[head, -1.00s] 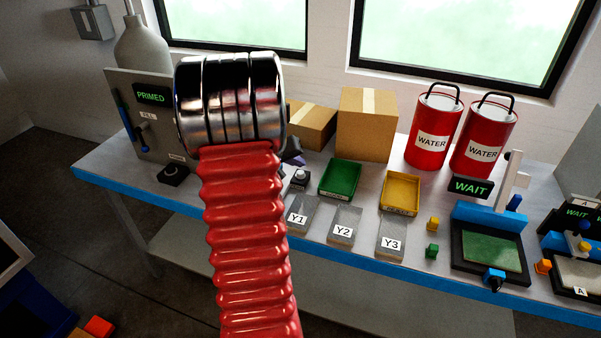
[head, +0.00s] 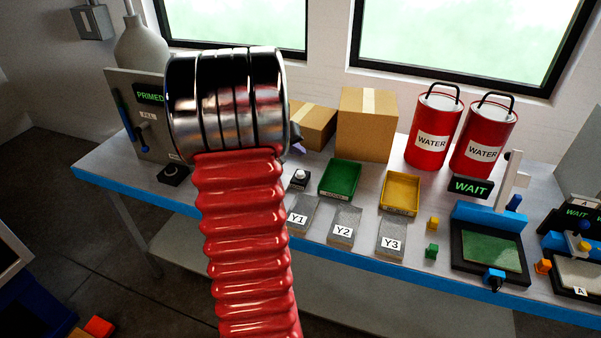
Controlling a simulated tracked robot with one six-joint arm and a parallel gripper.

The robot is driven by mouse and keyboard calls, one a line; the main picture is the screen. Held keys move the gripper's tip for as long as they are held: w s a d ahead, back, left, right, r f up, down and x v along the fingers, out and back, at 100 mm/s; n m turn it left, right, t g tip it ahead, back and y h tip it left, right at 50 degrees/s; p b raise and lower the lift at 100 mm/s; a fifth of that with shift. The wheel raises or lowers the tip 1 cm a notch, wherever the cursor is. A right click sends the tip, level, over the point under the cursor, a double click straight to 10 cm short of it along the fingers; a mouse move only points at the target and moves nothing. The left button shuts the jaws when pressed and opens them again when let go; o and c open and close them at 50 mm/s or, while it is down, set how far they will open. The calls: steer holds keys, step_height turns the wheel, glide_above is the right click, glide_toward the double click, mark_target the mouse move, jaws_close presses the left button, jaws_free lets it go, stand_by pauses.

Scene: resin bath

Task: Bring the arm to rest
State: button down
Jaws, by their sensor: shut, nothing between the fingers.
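My arm rises in front of the bench, with a red ribbed sleeve and a banded chrome joint at its top. My gripper (head: 297,147) is almost wholly hidden behind that joint. Only a dark edge and a small purple part show at the joint's right side, above the bench. It is shut and nothing shows in it.
The bench (head: 125,187) holds a PRIMED panel (head: 139,119), green tray (head: 341,179), yellow tray (head: 401,192), grey blocks Y1 to Y3, two red WATER cans (head: 432,125), cardboard boxes (head: 366,122) and a WAIT station (head: 487,248). Small cubes lie near Y3.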

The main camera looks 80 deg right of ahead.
stand_by(0.8)
steer(key=a+f, duration=0.1)
steer(key=a, duration=0.1)
steer(key=s+a+f+n+y, duration=0.1)
steer(key=a, duration=0.1)
steer(key=a+f+y, duration=0.1)
steer(key=a, duration=0.2)
steer(key=shift+s+f+n, duration=0.1)
steer(key=shift+s+n, duration=0.1)
steer(key=shift+n, duration=0.1)
steer(key=w+a+r+n+t+y, duration=0.15)
steer(key=w+a, duration=0.35)
steer(key=a, duration=0.5)
steer(key=w+a+r+n+t+y, duration=0.1)
steer(key=w+a+r+n, duration=0.3)
steer(key=a, duration=0.6)
steer(key=w+a+r+t+y, duration=0.1)
steer(key=w+a+t, duration=0.1)
steer(key=w+a, duration=0.6)
steer(key=a+r+n+t+y, duration=0.1)
steer(key=a+r+n+t, duration=0.1)
steer(key=a, duration=1.2)
steer(key=a+r+n+t+y, duration=0.2)
steer(key=a+r+n+t, duration=0.1)
steer(key=a, duration=1.1)
steer(key=shift+s+r+n, duration=0.4)
steer(key=shift+r+n, duration=0.4)
steer(key=shift+n, duration=0.05)
